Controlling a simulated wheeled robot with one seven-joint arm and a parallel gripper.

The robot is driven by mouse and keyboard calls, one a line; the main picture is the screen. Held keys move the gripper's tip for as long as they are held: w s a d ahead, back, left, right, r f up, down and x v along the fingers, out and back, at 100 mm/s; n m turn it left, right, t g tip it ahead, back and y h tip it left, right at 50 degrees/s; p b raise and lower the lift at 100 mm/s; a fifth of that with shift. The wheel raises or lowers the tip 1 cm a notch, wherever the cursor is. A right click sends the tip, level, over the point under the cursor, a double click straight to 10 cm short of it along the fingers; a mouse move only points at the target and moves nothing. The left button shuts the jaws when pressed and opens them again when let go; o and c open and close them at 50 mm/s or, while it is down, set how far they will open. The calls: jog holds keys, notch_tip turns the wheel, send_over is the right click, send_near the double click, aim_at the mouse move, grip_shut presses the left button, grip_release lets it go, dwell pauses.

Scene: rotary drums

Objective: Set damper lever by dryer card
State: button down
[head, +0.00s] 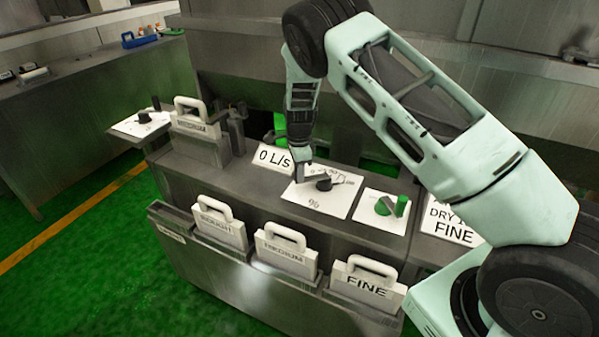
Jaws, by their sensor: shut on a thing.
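A white plate (315,205) marked with a % sign and a partly covered scale lies on the grey console. The dark damper lever (323,183) is mounted on it. My gripper (305,173) reaches down from above and is shut on the lever's handle end, left of its pivot. The fingers hide that end and part of the scale, so the exact setting cannot be read. A sign (452,226) reading "DRY" and "FINE" is at the right, its upper part hidden by my arm. A card marked MEDIUM (198,128) stands in a holder at the console's left end.
Handled cards marked ROUGH (219,229), MEDIUM (285,256) and FINE (367,286) stand in the front rack. A plate with a green knob (387,206) lies right of the lever. A "0 L/s" sign (273,158) stands behind, and another dial plate (141,124) is far left.

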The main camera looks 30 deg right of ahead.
jog(key=shift+w, duration=0.1)
jog(key=c, duration=1.2)
grip_release()
jog(key=shift+r, duration=0.1)
notch_tip(320, 180, up, 17)
jog(key=b, duration=0.3)
jog(key=shift+r, duration=0.15)
